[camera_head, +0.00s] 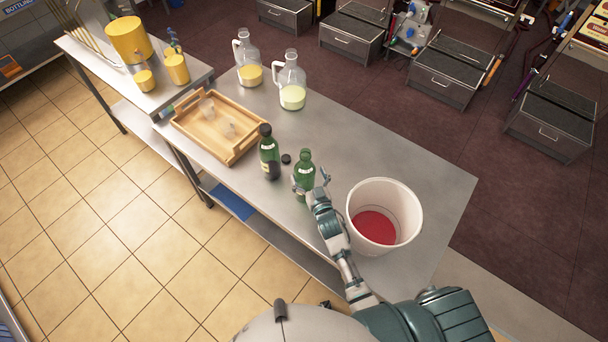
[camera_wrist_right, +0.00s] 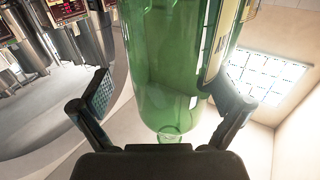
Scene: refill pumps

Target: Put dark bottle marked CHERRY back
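A green bottle (camera_head: 304,177) with no cap visible and a pale label band stands on the metal table. A darker green bottle (camera_head: 269,155) with a black top stands to its left. I cannot read CHERRY on either label. My right gripper (camera_head: 309,190) is at the near side of the uncapped bottle and partly covers its lower part. In the right wrist view, green glass (camera_wrist_right: 172,70) fills the space between and beyond the two fingers. A gap shows at the left finger, so the gripper looks open. My left gripper is not in view.
A white bucket (camera_head: 409,203) with red inside stands right of the gripper. A small black cap (camera_head: 286,158) lies between the bottles. A wooden tray (camera_head: 187,130) holds clear glasses. Two glass jugs (camera_head: 291,75) (camera_head: 247,51) stand behind. Table space right of the jugs is clear.

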